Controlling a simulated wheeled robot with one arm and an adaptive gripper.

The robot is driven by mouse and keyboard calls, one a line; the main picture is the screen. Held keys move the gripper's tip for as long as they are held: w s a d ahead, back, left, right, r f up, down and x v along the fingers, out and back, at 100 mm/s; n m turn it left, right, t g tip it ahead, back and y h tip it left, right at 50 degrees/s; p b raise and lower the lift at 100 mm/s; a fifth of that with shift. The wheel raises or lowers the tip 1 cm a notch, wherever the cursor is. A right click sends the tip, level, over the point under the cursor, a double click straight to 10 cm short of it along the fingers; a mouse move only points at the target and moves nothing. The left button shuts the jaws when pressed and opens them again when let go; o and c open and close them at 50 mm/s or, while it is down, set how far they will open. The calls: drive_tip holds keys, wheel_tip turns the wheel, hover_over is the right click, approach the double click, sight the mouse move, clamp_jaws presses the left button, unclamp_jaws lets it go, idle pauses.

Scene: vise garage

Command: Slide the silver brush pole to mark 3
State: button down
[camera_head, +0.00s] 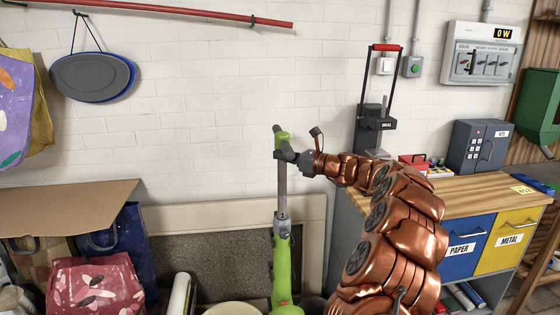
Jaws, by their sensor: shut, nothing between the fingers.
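The silver pole (282,190) stands nearly upright in front of the white wall. It has a green and grey grip at its top (281,139) and runs down into a grey collar (282,218) on a long green body (282,262). My gripper (287,155) is at the upper part of the pole, just under the green grip, coming from the right. Its dark fingers are shut with nothing between them. They overlap the pole in this view, and I cannot tell whether they touch it. No numbered marks are legible on the pole.
A wooden workbench (470,190) with blue and yellow drawers stands on the right, with a grey box (477,147) on it. A cardboard sheet (62,206) and bags (95,288) are at the lower left.

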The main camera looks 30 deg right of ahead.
drive_tip(key=shift+r+p, duration=5.95)
drive_tip(key=shift+r, duration=0.8)
drive_tip(key=shift+r+p, duration=0.6)
drive_tip(key=shift+r, duration=0.65)
drive_tip(key=shift+f, duration=0.15)
drive_tip(key=shift+f, duration=1.45)
